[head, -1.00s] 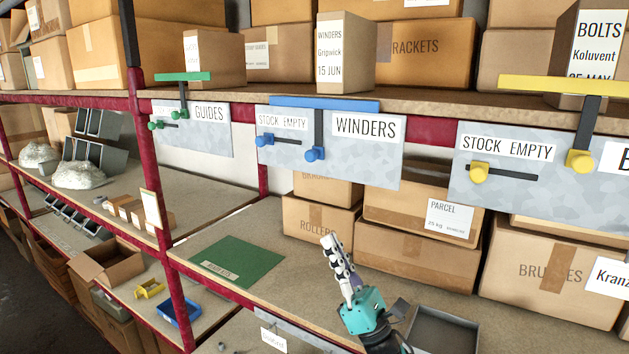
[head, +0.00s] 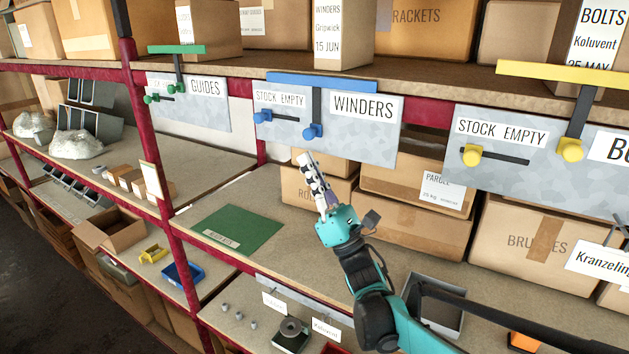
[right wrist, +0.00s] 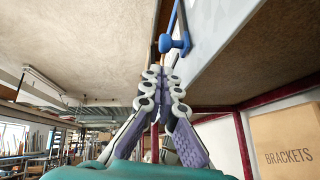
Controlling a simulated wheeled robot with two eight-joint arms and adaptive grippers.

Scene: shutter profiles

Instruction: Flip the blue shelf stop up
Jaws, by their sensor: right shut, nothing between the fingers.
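The blue shelf stop is a blue bar (head: 322,82) lying along the front edge of the upper shelf, with a dark stem and a blue knob (head: 313,131) on the grey WINDERS plate (head: 365,140). A second blue knob (head: 262,117) sits on a dark slot to its left. My right gripper (head: 307,160) is shut and empty, pointing up just below the stem's knob, apart from it as far as I can tell. In the right wrist view the shut fingers (right wrist: 161,78) point toward the blue knob (right wrist: 168,43). My left gripper is out of view.
A WINDERS box (head: 342,35) stands on the upper shelf behind the bar. Green (head: 177,49) and yellow (head: 565,72) stops flank the blue one. Cardboard boxes (head: 415,225) fill the lower shelf behind my right arm. A green mat (head: 235,228) lies to the left.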

